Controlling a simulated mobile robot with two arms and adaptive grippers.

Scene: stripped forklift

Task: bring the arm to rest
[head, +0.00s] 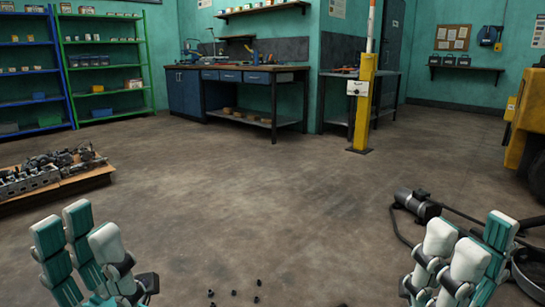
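My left gripper (88,243) is at the lower left of the head view, with its white and teal fingers spread and pointing up. Nothing shows between its fingers. My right gripper (468,258) is at the lower right, also with fingers apart and nothing seen between them. Both are raised in front of the open floor. The arms behind the grippers are cut off by the bottom edge of the picture.
A low pallet with engine parts (55,172) lies at left. A dark motor (417,206) with a hose is on the floor beyond my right gripper. Several small black pieces (257,283) lie near bottom centre. A yellow post (363,105) stands beyond. The middle floor is clear.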

